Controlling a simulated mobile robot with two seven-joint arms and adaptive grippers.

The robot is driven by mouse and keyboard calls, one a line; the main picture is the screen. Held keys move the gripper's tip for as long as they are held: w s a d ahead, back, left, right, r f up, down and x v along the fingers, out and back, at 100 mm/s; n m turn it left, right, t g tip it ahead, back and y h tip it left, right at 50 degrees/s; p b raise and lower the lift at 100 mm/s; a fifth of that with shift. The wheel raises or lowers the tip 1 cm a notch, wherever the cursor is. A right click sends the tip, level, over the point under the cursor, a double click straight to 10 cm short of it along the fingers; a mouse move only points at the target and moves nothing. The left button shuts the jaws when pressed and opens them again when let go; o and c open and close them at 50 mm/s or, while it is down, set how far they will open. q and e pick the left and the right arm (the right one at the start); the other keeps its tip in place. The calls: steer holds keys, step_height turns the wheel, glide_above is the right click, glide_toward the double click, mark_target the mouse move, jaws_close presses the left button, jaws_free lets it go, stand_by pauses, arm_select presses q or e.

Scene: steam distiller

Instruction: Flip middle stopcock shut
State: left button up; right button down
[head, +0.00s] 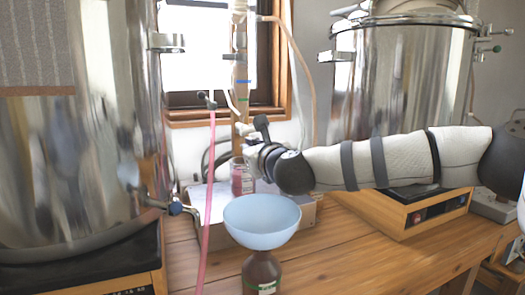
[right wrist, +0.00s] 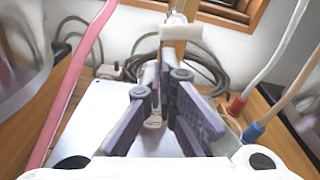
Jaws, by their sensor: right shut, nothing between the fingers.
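A small dark-handled fitting (head: 208,100), which looks like a stopcock, is at the top of the pink tube (head: 209,165), left of the upright stand (head: 240,95). A valve with a blue end (head: 176,208) is on the left steel vessel. I cannot tell which stopcock is the middle one, nor its setting. My right gripper (head: 252,150) reaches in from the right to the stand, below and right of the dark-handled fitting. In the right wrist view its purple-padded fingers (right wrist: 166,72) are shut and empty. The gripper hides part of the stand. My left gripper is not in view.
Steel vessels stand at left (head: 80,150) and right (head: 400,85). A pale blue bowl (head: 262,225) sits above a brown bottle (head: 262,272) at the front. A jar with reddish contents (head: 242,180) stands below my right gripper. Grey cables (right wrist: 205,65) lie behind.

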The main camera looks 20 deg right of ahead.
steer(key=s, duration=0.8)
steer(key=shift+s+r, duration=0.2)
steer(key=shift+r, duration=0.15)
